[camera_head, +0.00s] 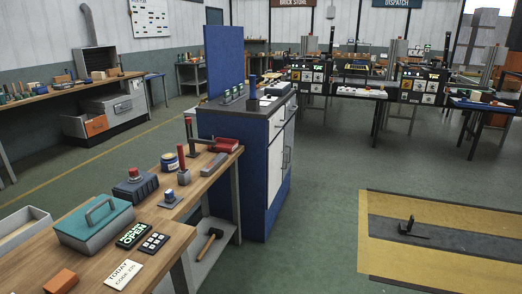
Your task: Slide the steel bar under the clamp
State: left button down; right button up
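I cannot make out the steel bar for certain in the head view. A dark upright post with an arm and a red cylinder (222,145) stands at the far end of the wooden workbench (205,186); it may be the clamp, but it is too small to tell. A short upright red-topped piece (183,163) on a grey base stands just in front of it. Neither of my grippers is in view.
A teal-lidded toolbox (95,222), dark signs (137,235) and an orange block (61,281) lie on the near bench. A blue cabinet (245,165) stands beyond. A dark object (408,228) sits on the yellow-edged floor area. Green floor between is clear.

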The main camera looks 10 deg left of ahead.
aim_at(219, 160)
jog(key=i+j+z, duration=0.2)
jog(key=i, duration=1.55)
jog(key=l, duration=0.1)
